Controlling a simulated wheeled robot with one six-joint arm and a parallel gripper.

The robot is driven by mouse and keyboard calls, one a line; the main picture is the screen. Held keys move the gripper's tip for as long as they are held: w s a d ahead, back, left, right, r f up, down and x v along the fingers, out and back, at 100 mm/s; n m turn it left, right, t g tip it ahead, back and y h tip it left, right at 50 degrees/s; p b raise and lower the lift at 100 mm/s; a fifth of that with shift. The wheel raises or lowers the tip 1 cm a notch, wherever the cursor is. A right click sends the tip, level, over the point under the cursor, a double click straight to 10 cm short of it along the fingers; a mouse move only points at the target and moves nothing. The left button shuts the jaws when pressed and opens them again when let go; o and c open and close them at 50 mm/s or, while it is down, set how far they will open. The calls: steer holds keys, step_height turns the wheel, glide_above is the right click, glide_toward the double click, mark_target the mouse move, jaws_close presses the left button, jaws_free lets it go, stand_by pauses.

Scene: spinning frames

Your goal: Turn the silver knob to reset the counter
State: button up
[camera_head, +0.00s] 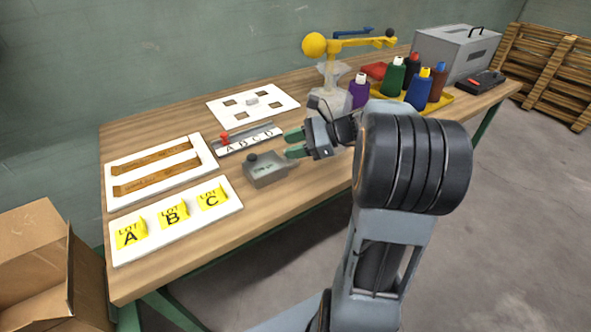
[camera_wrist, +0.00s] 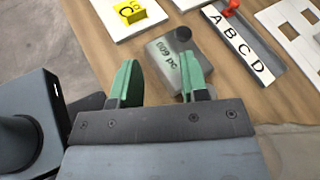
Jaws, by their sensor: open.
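The counter is a small grey box (camera_head: 265,172) near the middle of the bench, with a dark round knob (camera_head: 252,159) at its upper left. I cannot make out a silver knob in either view; part of the counter is hidden behind a finger. My gripper (camera_head: 294,143) has green fingertips spread apart and empty, just right of the counter. In the wrist view my gripper (camera_wrist: 160,82) points at the counter, its right finger overlapping the counter's edge.
A lettered rail with a red piece (camera_head: 248,139) lies just behind the counter. A white board with yellow lot blocks (camera_head: 176,217) and a slotted white board (camera_head: 160,170) lie to the left.

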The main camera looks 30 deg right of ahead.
steer(key=w+d+f+m+t+y+b, duration=0.25)
steer(key=d+m+t, duration=0.25)
steer(key=d, duration=0.4)
steer(key=shift+h, duration=0.35)
steer(key=f, duration=0.2)
steer(key=f+b, duration=0.1)
steer(key=f, duration=0.2)
steer(key=f+b, duration=0.1)
steer(key=f, duration=0.1)
steer(key=shift+d+f, duration=0.2)
steer(key=shift+d, duration=0.05)
steer(key=x, duration=0.3)
steer(key=b+x, duration=0.1)
steer(key=x, duration=0.1)
steer(key=shift+w+a+r, duration=0.2)
steer(key=shift+a+r, duration=0.05)
steer(key=shift+x, duration=0.95)
steer(key=shift+r, duration=0.1)
steer(key=c, duration=0.6)
